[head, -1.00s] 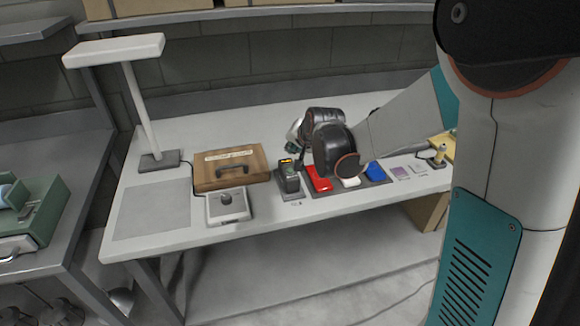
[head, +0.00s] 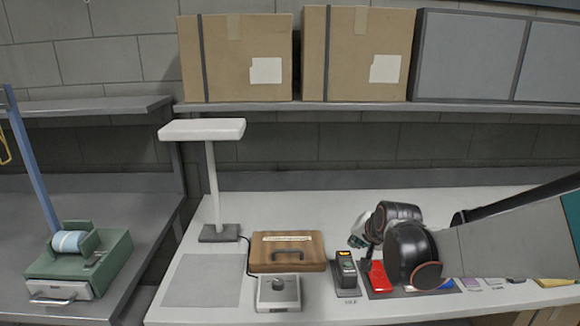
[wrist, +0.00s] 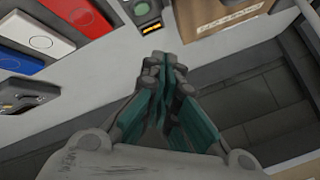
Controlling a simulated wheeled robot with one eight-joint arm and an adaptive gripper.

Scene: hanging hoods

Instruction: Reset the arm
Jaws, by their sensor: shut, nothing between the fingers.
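My gripper (wrist: 164,65) shows in the wrist view with its teal-padded fingers closed together and nothing between them. In the head view my dark wrist and pale arm reach in from the right over the white workbench (head: 215,215). The gripper end (head: 358,241) there is small and partly hidden by the wrist. It hangs above the bench near a red block (head: 379,276) and a dark handheld device with a lit display (head: 346,270). The wrist view shows the red block (wrist: 19,63), a blue block (wrist: 73,12) and a white block (wrist: 40,38).
A brown case (head: 287,250) and a grey box with a knob (head: 278,293) sit left of the arm. A white lamp (head: 212,180) stands behind them. A green machine (head: 80,262) stands on the left bench.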

